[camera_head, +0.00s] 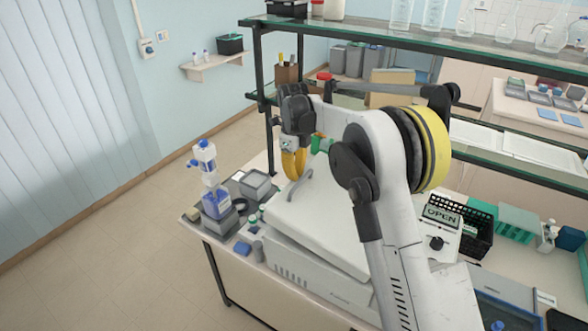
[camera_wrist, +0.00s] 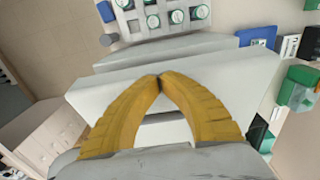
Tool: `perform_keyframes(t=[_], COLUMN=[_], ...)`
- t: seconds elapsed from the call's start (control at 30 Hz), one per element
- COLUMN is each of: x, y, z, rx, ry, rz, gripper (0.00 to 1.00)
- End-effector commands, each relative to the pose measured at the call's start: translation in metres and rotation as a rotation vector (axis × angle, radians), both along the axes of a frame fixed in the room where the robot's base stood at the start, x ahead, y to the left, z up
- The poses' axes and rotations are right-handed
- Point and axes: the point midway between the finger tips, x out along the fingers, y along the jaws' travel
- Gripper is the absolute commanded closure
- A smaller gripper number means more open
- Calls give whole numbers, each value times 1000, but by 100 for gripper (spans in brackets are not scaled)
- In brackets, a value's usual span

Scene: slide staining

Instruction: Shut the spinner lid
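The spinner (camera_head: 310,275) is a pale grey-white box with vents on its front, standing on the bench in the head view. Its white lid (camera_head: 325,225) lies low over the body, with a grey bar handle (camera_head: 300,187) on top. I cannot tell if the lid is fully down. A panel beside it reads OPEN (camera_head: 441,215). My gripper (camera_head: 293,178), with yellow fingers, is above the lid's far left part, near the handle. In the wrist view my gripper (camera_wrist: 160,80) has its fingertips together with nothing seen between them, over the pale lid (camera_wrist: 100,92).
A blue-and-white bottle (camera_head: 213,200) stands left of the spinner, next to a grey box (camera_head: 255,185). A black basket (camera_head: 478,238) is at the right. A glass shelf (camera_head: 360,35) with flasks spans above the bench. My arm hides part of the spinner.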

Motion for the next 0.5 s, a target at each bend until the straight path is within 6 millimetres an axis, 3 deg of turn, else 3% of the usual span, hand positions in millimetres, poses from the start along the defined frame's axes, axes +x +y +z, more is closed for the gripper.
perform_keyframes(t=[0.03, 0.2, 0.5], x=[1, 4, 5], y=[1, 4, 5], z=[-15, -39, -57], rx=[0, 1, 1], ry=[0, -1, -1], rz=[0, 1, 1], gripper=[100, 100, 100])
